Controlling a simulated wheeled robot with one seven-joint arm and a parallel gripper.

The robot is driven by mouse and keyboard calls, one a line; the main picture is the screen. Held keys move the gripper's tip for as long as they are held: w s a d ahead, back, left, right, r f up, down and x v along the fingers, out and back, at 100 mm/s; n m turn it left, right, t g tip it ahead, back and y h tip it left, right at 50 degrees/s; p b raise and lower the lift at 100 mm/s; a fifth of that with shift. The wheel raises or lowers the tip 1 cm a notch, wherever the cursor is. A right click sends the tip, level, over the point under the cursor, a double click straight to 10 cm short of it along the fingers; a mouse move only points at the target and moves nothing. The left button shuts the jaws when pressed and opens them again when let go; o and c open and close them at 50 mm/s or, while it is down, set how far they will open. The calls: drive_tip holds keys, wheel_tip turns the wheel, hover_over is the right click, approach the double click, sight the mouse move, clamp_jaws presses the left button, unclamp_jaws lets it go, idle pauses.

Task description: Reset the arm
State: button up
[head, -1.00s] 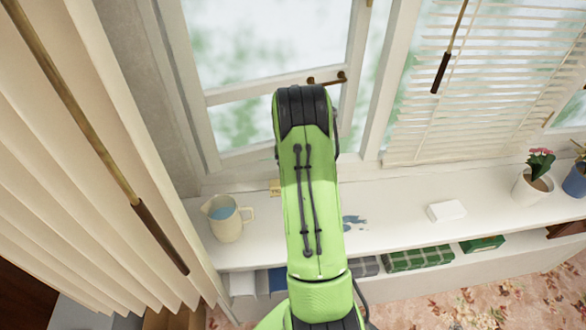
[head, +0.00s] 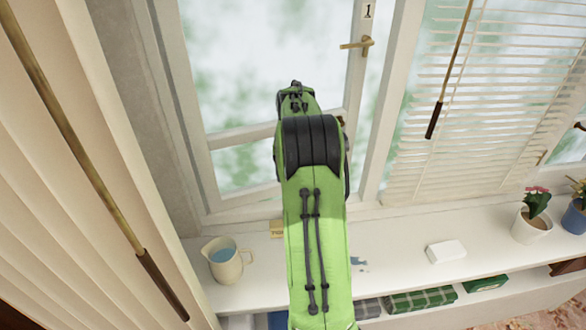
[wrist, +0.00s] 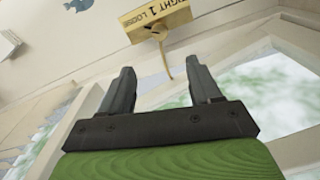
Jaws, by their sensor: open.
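My green arm with black joints (head: 318,230) rises up the middle of the head view, in front of the window. My gripper is hidden behind the arm there. In the wrist view my gripper (wrist: 162,85) has its two dark fingers wide apart, with nothing between them. Beyond the fingertips is a yellow sign (wrist: 155,20) with lettering that seems to read "RIGHT 1 LOOSE". Part of a small yellow sign (head: 277,229) also shows on the sill in the head view, beside the arm.
The white sill (head: 400,270) holds a cream jug (head: 226,261) at left, a white box (head: 446,250) and potted flowers (head: 533,215) at right. A brass window handle (head: 365,45) is beyond the arm. Curtains (head: 70,200) fill the left; blinds (head: 450,130) hang at right.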

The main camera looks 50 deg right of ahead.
drive_tip(key=shift+r, duration=0.4)
drive_tip(key=s+a+r+n+t, duration=0.1)
drive_tip(key=a+r+n, duration=0.1)
drive_tip(key=a+r, duration=0.5)
drive_tip(key=s+a+r+n+t, duration=0.15)
drive_tip(key=a+r, duration=0.25)
drive_tip(key=a, duration=0.6)
drive_tip(key=s+a+f+n+t, duration=0.1)
drive_tip(key=s+a+n+t, duration=0.2)
drive_tip(key=s+a+n, duration=0.4)
drive_tip(key=s+a, duration=0.7)
drive_tip(key=s, duration=0.2)
drive_tip(key=shift+s+a+f, duration=0.25)
drive_tip(key=shift+a+f, duration=0.05)
drive_tip(key=shift+f, duration=0.1)
